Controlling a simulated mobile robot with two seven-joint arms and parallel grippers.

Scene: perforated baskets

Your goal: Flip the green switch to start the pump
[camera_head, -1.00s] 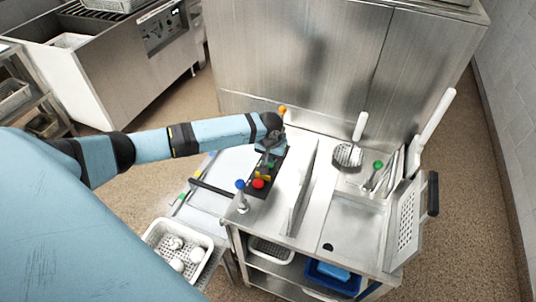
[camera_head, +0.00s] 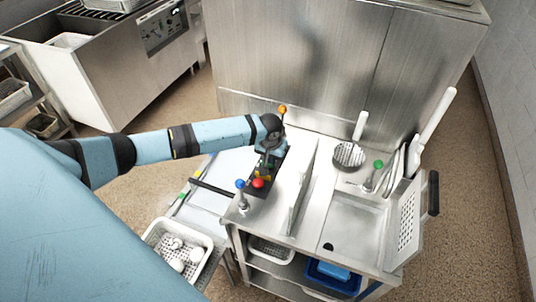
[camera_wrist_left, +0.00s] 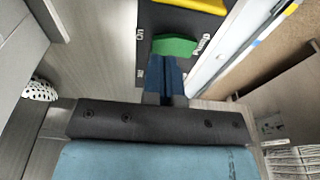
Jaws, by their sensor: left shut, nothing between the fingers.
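The green switch (camera_wrist_left: 175,46) sits on a black panel (camera_wrist_left: 152,22) with white lettering, including "Pump" and "On", in the left wrist view. My left gripper (camera_wrist_left: 167,62) is shut and empty, with its blue fingertips right at the near edge of the green switch. I cannot tell whether they touch it. In the head view my left gripper (camera_head: 268,162) is over the black panel (camera_head: 256,192) and largely hides the green switch. My right gripper is not in view.
A red knob (camera_head: 258,183) is on the panel's near end. A yellow switch (camera_wrist_left: 190,4) lies beyond the green one. A blue-topped tap (camera_head: 240,184), an orange-topped lever (camera_head: 282,110) and an upright metal plate (camera_head: 301,185) flank the panel. A skimmer (camera_head: 348,154) lies to the right.

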